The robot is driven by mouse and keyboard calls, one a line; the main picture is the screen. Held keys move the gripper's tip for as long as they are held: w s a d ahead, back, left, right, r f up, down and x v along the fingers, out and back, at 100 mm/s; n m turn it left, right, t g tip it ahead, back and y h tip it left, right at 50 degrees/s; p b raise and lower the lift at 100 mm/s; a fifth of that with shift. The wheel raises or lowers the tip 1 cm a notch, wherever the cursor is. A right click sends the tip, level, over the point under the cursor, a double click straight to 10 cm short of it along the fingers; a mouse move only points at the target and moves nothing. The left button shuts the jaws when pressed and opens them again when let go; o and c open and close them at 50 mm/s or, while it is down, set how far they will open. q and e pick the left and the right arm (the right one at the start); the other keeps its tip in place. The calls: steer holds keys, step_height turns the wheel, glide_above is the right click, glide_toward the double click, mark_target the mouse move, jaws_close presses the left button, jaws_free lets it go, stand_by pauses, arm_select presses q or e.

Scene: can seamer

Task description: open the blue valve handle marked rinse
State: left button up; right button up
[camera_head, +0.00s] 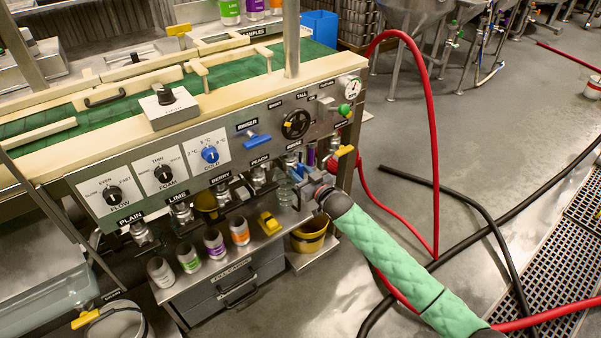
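The blue valve handle (257,140) sits on the grey front panel, under a black label that seems to read rinser. It lies nearly level, tilted slightly up to the right. My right gripper (304,178) is below and to the right of the handle, in front of the row of taps and apart from the handle. Its arm, in a green quilted sleeve, comes in from the lower right. The fingers are small and merge with the taps behind, so their opening is unclear. My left gripper is out of view.
A black handwheel (296,124) and a green knob (344,109) are right of the handle. A blue round dial (210,154) is left of it. Several cans stand on the shelf below, by a yellow bucket (310,236). A red hose (432,130) hangs at right.

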mark_target(302, 174)
steer(key=v, duration=0.7)
steer(key=shift+s+d, duration=0.25)
steer(key=shift+s, duration=0.05)
stand_by(0.3)
steer(key=shift+f, duration=0.1)
